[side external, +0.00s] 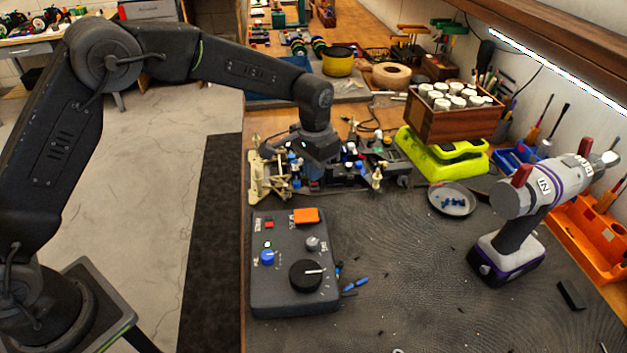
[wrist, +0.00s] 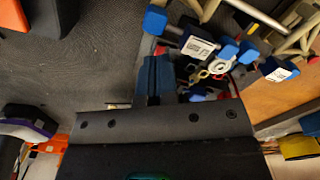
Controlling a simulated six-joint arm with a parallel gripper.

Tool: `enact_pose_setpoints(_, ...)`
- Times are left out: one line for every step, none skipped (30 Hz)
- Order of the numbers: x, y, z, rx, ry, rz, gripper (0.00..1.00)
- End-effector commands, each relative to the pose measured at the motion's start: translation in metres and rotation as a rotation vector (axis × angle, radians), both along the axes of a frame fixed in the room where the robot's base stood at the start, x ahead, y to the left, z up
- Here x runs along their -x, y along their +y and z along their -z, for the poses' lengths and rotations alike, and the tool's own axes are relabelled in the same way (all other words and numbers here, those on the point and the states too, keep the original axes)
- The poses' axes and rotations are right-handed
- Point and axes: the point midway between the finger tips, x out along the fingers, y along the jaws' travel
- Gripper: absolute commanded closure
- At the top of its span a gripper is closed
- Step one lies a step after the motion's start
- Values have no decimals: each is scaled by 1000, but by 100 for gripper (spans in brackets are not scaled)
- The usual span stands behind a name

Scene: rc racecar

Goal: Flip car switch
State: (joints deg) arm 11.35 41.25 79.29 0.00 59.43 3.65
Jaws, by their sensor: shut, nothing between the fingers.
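The car is an open RC chassis with cream suspension arms and blue, black and white parts (side external: 263,176), lying at the left edge of the dark work mat. It also fills the upper right of the wrist view (wrist: 200,45). My gripper (side external: 316,172) points down over the middle of the car in the side view and hides part of it. In the wrist view its narrow blue fingers (wrist: 153,75) are together, with nothing seen between them, beside the car's blue-ended parts. I cannot tell whether they touch the car. I cannot make out the car switch.
A grey control box (side external: 275,293) with knobs stands in front of the car. A yellow-green case (side external: 440,160) under a wooden crate of white jars (side external: 445,122), a small dish (side external: 452,199) and a drill (side external: 530,205) are to the right. The mat's front middle is mostly clear.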

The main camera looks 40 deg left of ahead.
Motion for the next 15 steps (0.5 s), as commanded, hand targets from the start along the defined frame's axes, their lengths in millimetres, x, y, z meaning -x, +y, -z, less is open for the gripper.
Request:
enact_pose_setpoints(0,0,1,0,1,0,100)
enact_pose_setpoints(0,0,2,0,1,0,100)
enact_pose_setpoints(0,0,2,0,1,0,100)
enact_pose_setpoints(0,0,3,0,1,0,100)
enact_pose_setpoints(0,0,3,0,1,0,100)
enact_pose_setpoints(0,0,4,0,1,0,100)
enact_pose_setpoints(0,0,4,0,1,0,100)
enact_pose_setpoints(0,0,4,0,1,0,100)
enact_pose_setpoints(0,0,5,0,1,0,100)
enact_pose_setpoints(0,0,5,0,1,0,100)
enact_pose_setpoints(0,0,6,0,1,0,100)
enact_pose_setpoints(0,0,6,0,1,0,100)
enact_pose_setpoints(0,0,7,0,1,0,100)
enact_pose_setpoints(0,0,7,0,1,0,100)
enact_pose_setpoints(0,0,8,0,1,0,100)
